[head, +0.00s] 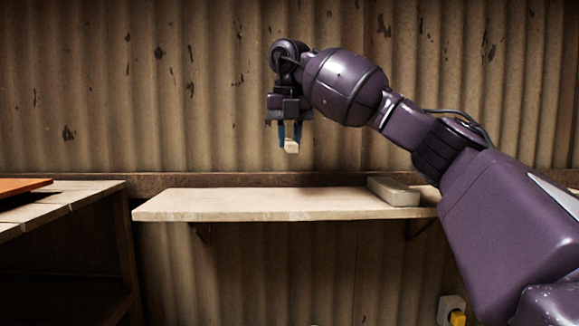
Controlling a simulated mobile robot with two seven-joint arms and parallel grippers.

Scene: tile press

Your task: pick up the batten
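My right gripper (290,133) hangs fingers-down above the middle of the wall shelf, well clear of it. Its blue fingers are shut on a small pale piece that I take to be the batten (291,146). Only a short, pale, blocky end of it shows below the fingertips, so I cannot tell its full length. My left gripper is not in view.
The pale wall shelf (250,205) is bare except for a grey-beige block (393,191) at its right end. A slatted wooden bench (75,195) with an orange board (22,186) stands at left. Behind is a corrugated wall (160,80).

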